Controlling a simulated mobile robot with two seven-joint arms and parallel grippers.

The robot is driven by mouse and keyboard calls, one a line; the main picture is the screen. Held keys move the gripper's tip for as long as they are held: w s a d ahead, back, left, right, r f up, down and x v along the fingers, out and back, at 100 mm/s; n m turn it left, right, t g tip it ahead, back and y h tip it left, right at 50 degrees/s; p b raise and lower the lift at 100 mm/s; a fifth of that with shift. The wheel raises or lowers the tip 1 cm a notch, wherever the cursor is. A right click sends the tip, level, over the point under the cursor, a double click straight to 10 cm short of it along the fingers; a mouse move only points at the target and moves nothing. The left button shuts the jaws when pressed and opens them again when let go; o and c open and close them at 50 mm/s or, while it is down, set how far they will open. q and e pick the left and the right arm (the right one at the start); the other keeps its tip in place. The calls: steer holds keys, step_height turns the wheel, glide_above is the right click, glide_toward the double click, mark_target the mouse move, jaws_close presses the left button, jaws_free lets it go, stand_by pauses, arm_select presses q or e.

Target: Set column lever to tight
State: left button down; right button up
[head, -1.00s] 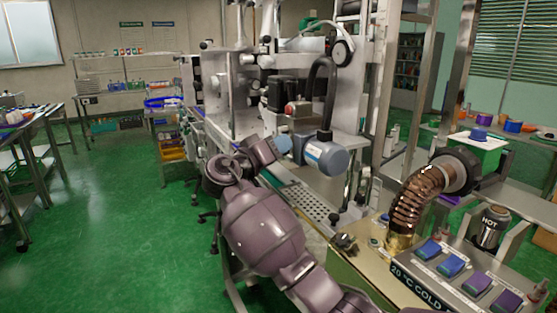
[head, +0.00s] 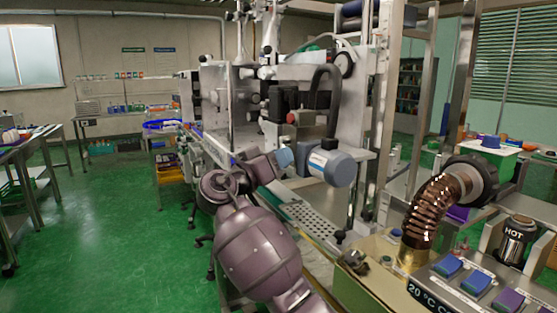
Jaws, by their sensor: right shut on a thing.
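The sleeve applicator (head: 310,72) stands in the middle of the head view, with a tall metal column (head: 381,90) at its right. A blue-grey motor (head: 331,167) hangs on its front. My right arm reaches up from the bottom, and its purple end (head: 262,166) is at the machine's left front, close beside a light blue round part (head: 285,158). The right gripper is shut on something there. Its fingertips and what they hold are mostly hidden, so I cannot make out the column lever or its setting. My left gripper is out of view.
A perforated conveyor plate (head: 309,218) runs below the motor. At the right are a copper-coloured ribbed hose (head: 430,212), a can marked HOT (head: 514,240) and a panel with blue buttons (head: 448,266). Open green floor (head: 120,225) lies at the left.

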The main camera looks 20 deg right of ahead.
steer(key=o, duration=0.9)
steer(key=v, duration=1)
steer(key=shift+s+a+f+b, duration=0.1)
steer(key=shift+s+a+b, duration=0.1)
steer(key=shift+a+b, duration=0.2)
